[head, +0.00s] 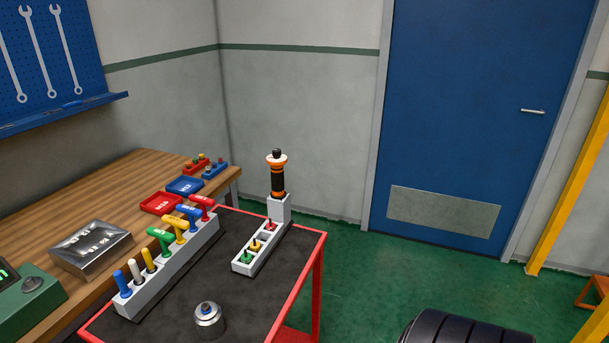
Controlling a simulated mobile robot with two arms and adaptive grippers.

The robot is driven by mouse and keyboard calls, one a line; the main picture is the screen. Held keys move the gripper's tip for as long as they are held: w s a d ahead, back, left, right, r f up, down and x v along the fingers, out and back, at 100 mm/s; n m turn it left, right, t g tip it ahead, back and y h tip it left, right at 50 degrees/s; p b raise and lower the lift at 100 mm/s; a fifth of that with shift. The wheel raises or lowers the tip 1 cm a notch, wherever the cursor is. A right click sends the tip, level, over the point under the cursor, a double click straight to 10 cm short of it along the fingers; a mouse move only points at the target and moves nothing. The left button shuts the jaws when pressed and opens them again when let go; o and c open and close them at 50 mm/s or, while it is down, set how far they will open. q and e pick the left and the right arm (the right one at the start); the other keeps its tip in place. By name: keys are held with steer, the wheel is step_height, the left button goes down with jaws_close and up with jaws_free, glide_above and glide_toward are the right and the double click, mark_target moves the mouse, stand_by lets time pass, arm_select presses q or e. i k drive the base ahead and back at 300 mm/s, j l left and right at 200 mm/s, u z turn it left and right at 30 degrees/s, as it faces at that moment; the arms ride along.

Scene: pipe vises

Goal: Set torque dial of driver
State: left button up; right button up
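The driver (278,178) stands upright in a light grey block (279,208) at the far end of a low grey rack on the cart. It has a black grip, an orange collar with a pale band, and a black knob on top. Its dial marks are too small to read. The rack (247,265) also holds small green, yellow and red pieces in a row. Neither of my grippers is in view.
The red-framed cart (318,262) has a dark mat, a long rack of coloured T-handles (175,264) and a round metal piece (208,317). A wooden bench (112,196) stands left with trays and a metal box. A tyre (465,328) lies front right. Green floor is clear before the blue door.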

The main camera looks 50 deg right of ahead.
mark_target(276, 151)
steer(key=k+z, duration=0.1)
steer(key=z, duration=1.4)
steer(key=i+l+u, duration=0.2)
steer(key=i+j, duration=0.05)
steer(key=i, duration=0.05)
